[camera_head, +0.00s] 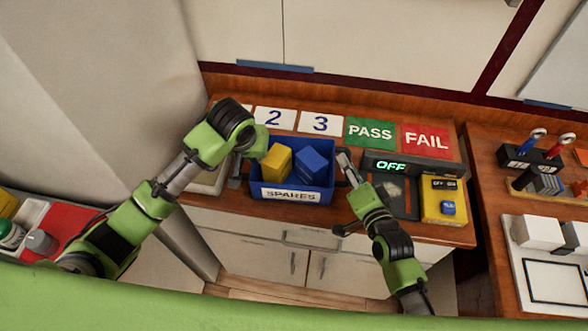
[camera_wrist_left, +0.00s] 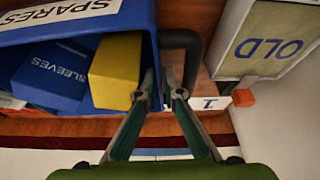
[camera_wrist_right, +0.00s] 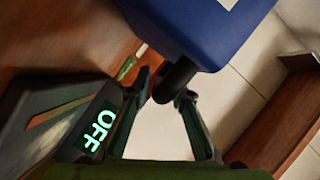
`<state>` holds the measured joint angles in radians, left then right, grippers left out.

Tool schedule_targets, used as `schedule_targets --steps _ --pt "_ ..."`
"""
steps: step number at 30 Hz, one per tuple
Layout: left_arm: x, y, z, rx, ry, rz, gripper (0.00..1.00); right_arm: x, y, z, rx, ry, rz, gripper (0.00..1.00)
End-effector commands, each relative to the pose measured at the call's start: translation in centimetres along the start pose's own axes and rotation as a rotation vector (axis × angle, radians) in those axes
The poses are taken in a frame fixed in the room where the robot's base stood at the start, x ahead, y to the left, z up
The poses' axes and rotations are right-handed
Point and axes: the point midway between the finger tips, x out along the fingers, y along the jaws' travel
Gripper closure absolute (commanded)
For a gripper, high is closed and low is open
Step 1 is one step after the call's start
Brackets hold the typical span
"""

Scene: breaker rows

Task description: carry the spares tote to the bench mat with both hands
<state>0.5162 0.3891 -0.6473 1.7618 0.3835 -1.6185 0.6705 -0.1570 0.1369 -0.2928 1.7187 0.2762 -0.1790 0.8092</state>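The spares tote (camera_head: 327,190) is a blue bin labelled SPARES, upright at the counter's front, with a yellow box (camera_head: 276,162) and a blue box (camera_head: 311,163) inside. It also shows in the left wrist view (camera_wrist_left: 135,17) and right wrist view (camera_wrist_right: 215,35). My left gripper (camera_wrist_left: 162,85) is at the tote's left dark handle (camera_wrist_left: 182,38), fingers slightly apart; I see no clear grip. My right gripper (camera_wrist_right: 163,92) is open, its fingers apart around the right dark handle (camera_wrist_right: 177,78). I cannot tell which surface is the bench mat.
A tester reading OFF (camera_head: 391,166) stands close right of the tote, beside a yellow box (camera_head: 444,206). Cards, including PASS (camera_head: 370,132) and FAIL (camera_head: 426,140), lie behind. A tray marked OLD (camera_wrist_left: 240,58) is close left. Another bench (camera_head: 482,183) is at right.

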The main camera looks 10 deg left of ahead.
Motion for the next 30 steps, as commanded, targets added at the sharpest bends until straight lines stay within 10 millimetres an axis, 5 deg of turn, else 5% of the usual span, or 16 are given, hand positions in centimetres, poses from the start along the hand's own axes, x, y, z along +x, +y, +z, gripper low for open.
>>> schedule_targets --steps 8,9,11,30 --pt "0.1 0.0 0.0 0.000 0.000 0.000 0.92 0.1 0.0 0.0 0.000 0.000 0.000 0.79" --pt "0.1 0.0 0.0 0.000 0.000 0.000 1.00 0.1 0.0 0.0 0.000 0.000 0.000 0.90" --pt "0.1 0.0 0.0 0.000 0.000 0.000 1.00 0.1 0.0 0.0 0.000 0.000 0.000 1.00" --pt "-1.2 0.0 -0.6 0.000 0.004 0.002 1.00 -0.2 -1.2 -0.8 0.000 0.004 -0.005 1.00"
